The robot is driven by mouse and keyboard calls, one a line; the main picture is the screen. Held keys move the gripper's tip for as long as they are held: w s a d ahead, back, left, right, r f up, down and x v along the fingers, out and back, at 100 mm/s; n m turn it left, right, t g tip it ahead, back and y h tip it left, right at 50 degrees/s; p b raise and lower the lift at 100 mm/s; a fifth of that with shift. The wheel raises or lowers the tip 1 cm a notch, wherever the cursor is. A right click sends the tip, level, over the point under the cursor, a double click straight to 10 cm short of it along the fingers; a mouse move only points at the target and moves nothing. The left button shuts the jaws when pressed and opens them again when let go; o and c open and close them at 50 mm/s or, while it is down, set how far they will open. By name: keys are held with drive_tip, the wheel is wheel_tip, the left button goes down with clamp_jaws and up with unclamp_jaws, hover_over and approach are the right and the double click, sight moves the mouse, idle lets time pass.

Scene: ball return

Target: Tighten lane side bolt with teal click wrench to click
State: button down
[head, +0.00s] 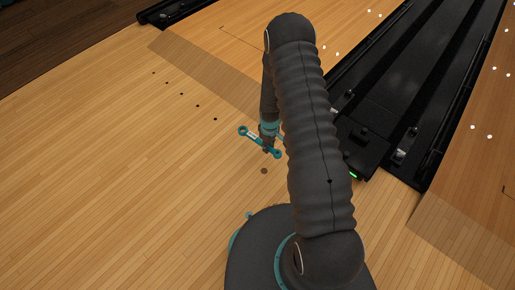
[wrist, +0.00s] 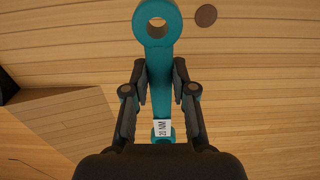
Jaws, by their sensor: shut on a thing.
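My gripper (wrist: 160,95) is shut on the teal click wrench (wrist: 158,60), with a finger on each side of its handle in the wrist view. The ring end of the wrench points up in that view, and a white label reading "20 NM" shows near the bottom. In the head view the wrench (head: 272,150) hangs from my gripper (head: 267,146) above the wooden floor, left of the black ball return. I cannot make out the lane side bolt; my arm covers part of the black unit.
The black ball return unit (head: 365,135) with a small green light stands right of my arm, between wooden lanes. A dark round spot (head: 264,171) lies on the floor near the wrench, and it shows in the wrist view (wrist: 206,15). The floor to the left is clear.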

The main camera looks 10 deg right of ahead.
sight(260, 142)
drive_tip(key=w+a+f, duration=0.3)
drive_tip(key=shift+w, duration=0.15)
wheel_tip(260, 142, down, 3)
drive_tip(key=shift+f+b, duration=0.15)
drive_tip(key=shift+b, duration=0.4)
drive_tip(key=c, duration=0.9)
unclamp_jaws()
drive_tip(key=shift+c, duration=0.2)
drive_tip(key=shift+f, duration=0.1)
